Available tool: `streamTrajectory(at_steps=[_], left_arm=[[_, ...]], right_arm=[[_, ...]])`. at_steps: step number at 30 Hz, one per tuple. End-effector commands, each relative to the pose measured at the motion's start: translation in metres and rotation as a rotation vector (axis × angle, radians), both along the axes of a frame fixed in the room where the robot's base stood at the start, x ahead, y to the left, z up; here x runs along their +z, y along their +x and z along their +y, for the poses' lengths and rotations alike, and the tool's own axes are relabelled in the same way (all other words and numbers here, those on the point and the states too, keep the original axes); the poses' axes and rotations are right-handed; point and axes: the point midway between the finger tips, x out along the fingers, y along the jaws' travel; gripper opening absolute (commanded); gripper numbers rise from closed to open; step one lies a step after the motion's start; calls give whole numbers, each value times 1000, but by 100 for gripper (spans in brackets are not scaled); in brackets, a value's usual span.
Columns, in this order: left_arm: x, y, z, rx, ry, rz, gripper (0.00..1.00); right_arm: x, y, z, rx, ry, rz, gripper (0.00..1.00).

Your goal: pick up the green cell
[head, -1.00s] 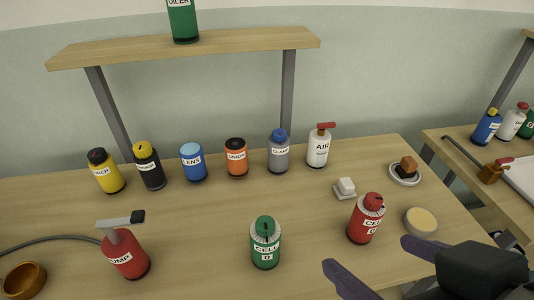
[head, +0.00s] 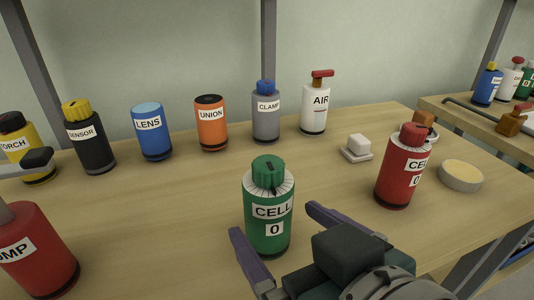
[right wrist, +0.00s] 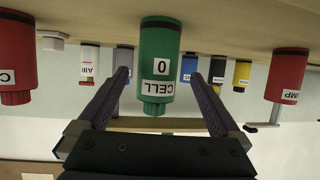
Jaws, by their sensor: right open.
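The green cell (head: 268,222) is a green cylinder with a ridged cap and labels reading CELL and 0. It stands upright near the front of the wooden table. My right gripper (head: 292,232) is open, with its purple fingers reaching toward the cell from the front right. In the right wrist view, which is upside down, the green cell (right wrist: 158,65) lies in line with the space between the two spread fingers (right wrist: 158,88). I cannot tell if its body is between the fingertips. My left gripper is not in view.
A red cell (head: 404,170) stands to the right, near a round cream-topped dish (head: 461,175). The red pump (head: 35,250) is at the left front. Bottles line the back, including orange UNION (head: 211,125) and white AIR (head: 315,110). Table between is clear.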

Motion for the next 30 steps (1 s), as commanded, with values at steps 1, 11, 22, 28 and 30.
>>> streamTrajectory(at_steps=[1, 11, 22, 28, 30], left_arm=[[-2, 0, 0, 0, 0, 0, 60], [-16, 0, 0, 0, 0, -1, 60], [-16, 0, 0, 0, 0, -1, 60], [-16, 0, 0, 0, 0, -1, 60], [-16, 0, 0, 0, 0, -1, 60]], right_arm=[[-2, 3, 2, 0, 0, 1, 100], [-23, 41, 15, 0, 0, -1, 100], [-24, 48, 17, 1, 0, 2, 94], [-24, 47, 17, 0, -1, 2, 72], [-24, 47, 17, 0, -1, 2, 64]])
